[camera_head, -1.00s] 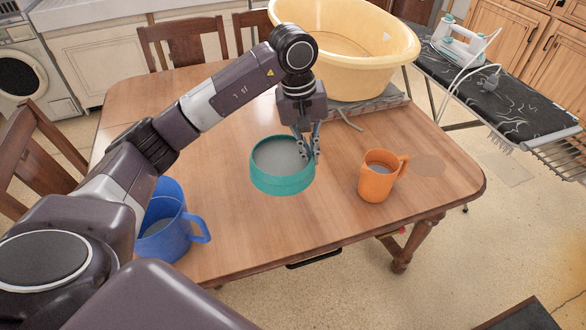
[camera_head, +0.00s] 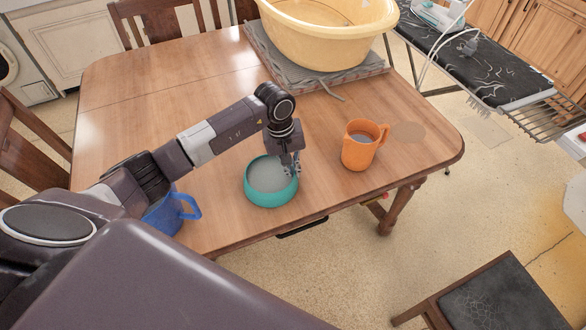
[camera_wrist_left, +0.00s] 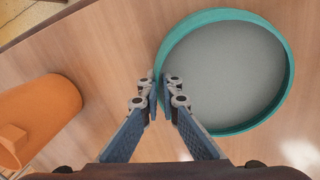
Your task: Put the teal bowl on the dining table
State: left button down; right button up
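The teal bowl (camera_head: 271,197) is upright over the front part of the dining table (camera_head: 335,112), between the blue mug and the orange mug. It rests on the tabletop or is very close to it; I cannot tell which. My left gripper (camera_head: 290,169) points down at the bowl's right rim. In the left wrist view the fingers (camera_wrist_left: 159,96) are close together on either side of the teal rim (camera_wrist_left: 178,42), shut on it. The bowl's grey inside looks empty. My right gripper is not in view.
An orange mug (camera_head: 358,154) stands right of the bowl. A blue mug (camera_head: 167,216), partly hidden by my left arm, stands to the left. A large yellow basin (camera_head: 330,40) sits at the back on a grey mat. The left-middle tabletop is clear.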

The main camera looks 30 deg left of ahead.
pick_arm(q)
jog(key=shift+f+b, duration=0.1)
jog(key=shift+b, duration=0.2)
jog(key=c, duration=2.2)
grip_release()
jog(key=shift+o, duration=0.2)
jog(key=shift+r+p, duration=0.25)
jog(key=shift+p, duration=0.1)
notch_tip(320, 180, up, 12)
jog(key=s+a+b, duration=0.1)
jog(key=b, duration=0.2)
jog(key=shift+a+f, duration=0.15)
jog(key=shift+a, duration=0.15)
